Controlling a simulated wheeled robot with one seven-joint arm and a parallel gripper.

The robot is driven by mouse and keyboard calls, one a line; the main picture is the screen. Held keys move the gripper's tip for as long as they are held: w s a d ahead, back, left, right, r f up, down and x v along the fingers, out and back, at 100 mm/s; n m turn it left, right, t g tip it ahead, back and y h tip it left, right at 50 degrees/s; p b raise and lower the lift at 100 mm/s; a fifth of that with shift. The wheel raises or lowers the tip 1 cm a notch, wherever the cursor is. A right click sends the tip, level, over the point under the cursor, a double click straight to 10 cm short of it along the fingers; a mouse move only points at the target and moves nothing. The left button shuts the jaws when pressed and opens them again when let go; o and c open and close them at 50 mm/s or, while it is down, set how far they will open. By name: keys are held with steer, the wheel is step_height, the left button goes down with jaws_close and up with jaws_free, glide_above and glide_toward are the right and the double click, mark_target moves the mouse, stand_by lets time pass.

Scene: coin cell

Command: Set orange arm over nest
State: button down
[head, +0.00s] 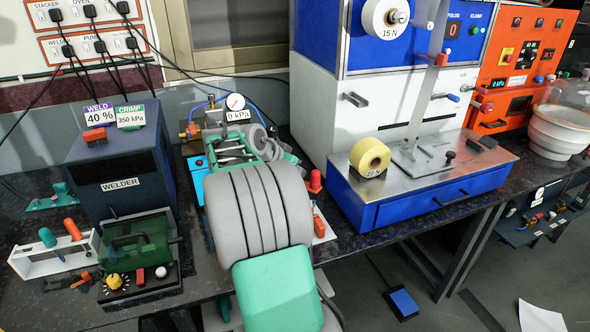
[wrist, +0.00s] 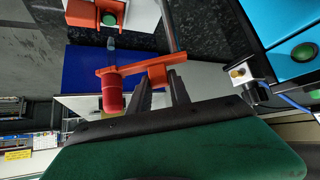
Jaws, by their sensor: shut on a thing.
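The orange arm (wrist: 140,66) shows in the wrist view as a flat bar with a red knob (wrist: 113,92) hanging at its left end. A grey rod meets it near its right end. My gripper (wrist: 160,85) has its two dark fingers close together at an orange block on the bar's underside, shut on the arm. In the head view the red knob (head: 315,181) shows just right of my large grey wrist, which hides my gripper and most of the orange arm. I cannot make out the nest in either view.
In the head view, a blue-based press (head: 420,195) stands right of my arm, and the welder (head: 120,180) stands left.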

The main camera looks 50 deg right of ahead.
steer(key=c, duration=1.2)
jaws_free()
steer(key=shift+a, duration=0.1)
steer(key=v, duration=0.7)
steer(key=shift+a+r, duration=0.25)
steer(key=shift+r, duration=0.05)
